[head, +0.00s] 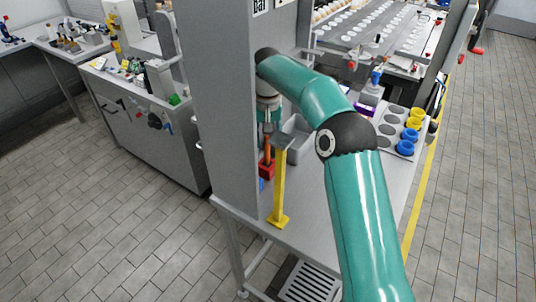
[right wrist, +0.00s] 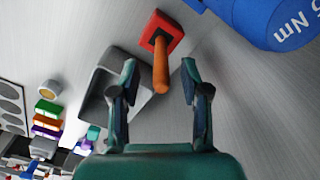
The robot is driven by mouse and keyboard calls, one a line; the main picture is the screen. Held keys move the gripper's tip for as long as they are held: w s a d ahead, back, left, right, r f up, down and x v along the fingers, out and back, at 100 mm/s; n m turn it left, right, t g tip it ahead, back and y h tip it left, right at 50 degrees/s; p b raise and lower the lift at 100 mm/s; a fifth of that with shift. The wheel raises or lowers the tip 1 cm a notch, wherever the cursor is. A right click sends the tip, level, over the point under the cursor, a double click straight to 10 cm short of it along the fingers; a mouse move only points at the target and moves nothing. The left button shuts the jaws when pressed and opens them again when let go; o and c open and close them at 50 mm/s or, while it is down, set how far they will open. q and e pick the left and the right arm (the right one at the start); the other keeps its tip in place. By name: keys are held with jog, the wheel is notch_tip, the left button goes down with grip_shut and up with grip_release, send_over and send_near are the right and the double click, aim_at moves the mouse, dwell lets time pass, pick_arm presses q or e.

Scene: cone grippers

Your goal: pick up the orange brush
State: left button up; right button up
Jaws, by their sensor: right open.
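The orange brush, an orange handle on a square red block, shows in the right wrist view (right wrist: 160,72) and partly in the head view (head: 267,155). It stands on the grey table (head: 312,212). My right gripper (right wrist: 158,66) is open and empty, its fingers on either side of the handle in the picture. No finger visibly touches the brush, and I cannot tell the exact depth between them. My left gripper is not in view.
A yellow stand (head: 279,185) is close in front of the brush. A grey bin (right wrist: 97,105) lies beside the gripper, and a large blue object (right wrist: 275,18) is at upper right. A grey pillar (head: 222,90) rises left of the arm.

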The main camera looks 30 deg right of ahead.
send_over(267, 164)
jog(key=f, duration=0.4)
jog(key=shift+w+d+f, duration=0.25)
jog(key=shift+w, duration=0.15)
grip_shut()
